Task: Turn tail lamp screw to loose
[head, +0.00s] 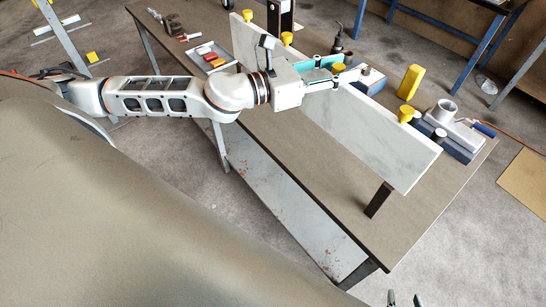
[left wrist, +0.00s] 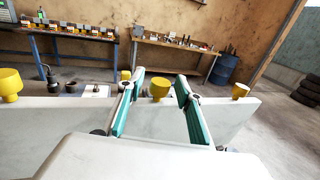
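Several yellow knob-headed screws stand along the top edge of a pale upright board; which is the tail lamp screw is not marked. One yellow screw (head: 338,68) is at my left gripper (head: 337,77), and in the left wrist view a yellow screw (left wrist: 160,88) shows between the fingertips. My left gripper's teal fingers (left wrist: 160,84) are open, with a gap visible on both sides of that screw. Other screws (head: 247,15) (head: 287,38) (head: 405,113) stand along the board (head: 385,135). Two fingertips of my right gripper (head: 404,299) show apart at the bottom edge; the rest is out of view.
The board stands on a brown workbench (head: 440,205). Behind it are a yellow block (head: 410,82) and a grey device with a cylinder (head: 446,110). A tray (head: 208,57) with coloured pieces lies at the bench's left. The front right benchtop is clear.

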